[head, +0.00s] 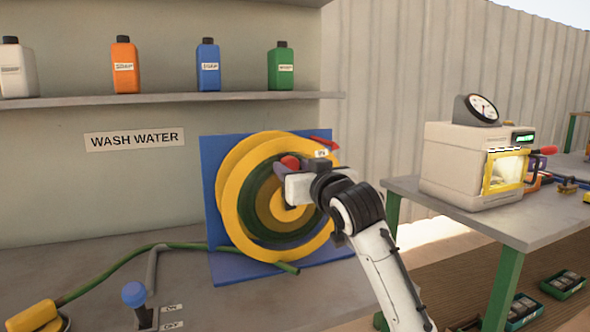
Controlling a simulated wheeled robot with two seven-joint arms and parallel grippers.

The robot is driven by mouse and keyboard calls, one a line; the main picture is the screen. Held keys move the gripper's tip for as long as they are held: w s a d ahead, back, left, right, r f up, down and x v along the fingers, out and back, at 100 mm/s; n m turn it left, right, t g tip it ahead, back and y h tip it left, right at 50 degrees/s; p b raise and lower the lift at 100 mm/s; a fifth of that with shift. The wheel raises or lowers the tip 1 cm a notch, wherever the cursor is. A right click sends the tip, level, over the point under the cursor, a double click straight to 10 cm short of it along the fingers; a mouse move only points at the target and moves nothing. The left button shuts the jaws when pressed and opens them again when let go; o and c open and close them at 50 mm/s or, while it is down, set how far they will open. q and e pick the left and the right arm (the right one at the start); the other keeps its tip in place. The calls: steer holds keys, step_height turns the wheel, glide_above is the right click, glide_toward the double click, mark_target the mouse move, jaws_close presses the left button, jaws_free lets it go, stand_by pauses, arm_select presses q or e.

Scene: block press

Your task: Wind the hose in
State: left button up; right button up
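The yellow hose reel (231,213) stands upright on a blue backing plate (211,185), with turns of green hose visible inside its rim. The green hose (110,275) runs along the bench from a yellow end piece (35,315) at the lower left to below the reel. A red knob (289,161) shows at the reel's upper middle. My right gripper (290,173) is right at this knob and partly covers it; its fingers are too hidden to tell if they are shut on it. My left gripper is not in view.
A blue-topped lever (134,294) with ON and OFF labels stands on the bench, left of the reel. A red piece (323,143) and small label (321,154) are at the plate's upper right. A shelf (170,99) holds bottles. A side table (470,215) carries a press machine (465,165).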

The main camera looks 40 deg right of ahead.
jaws_close()
steer(key=shift+s+d+r+m+p, duration=0.15)
steer(key=shift+d+m+p, duration=0.4)
steer(key=shift+p, duration=0.6)
steer(key=shift+d+m+p, duration=0.15)
steer(key=shift+m+p, duration=0.1)
steer(key=shift+p, duration=0.05)
steer(key=shift+d, duration=0.1)
steer(key=shift+o, duration=1.2)
jaws_free()
steer(key=shift+s, duration=0.15)
steer(key=v, duration=1)
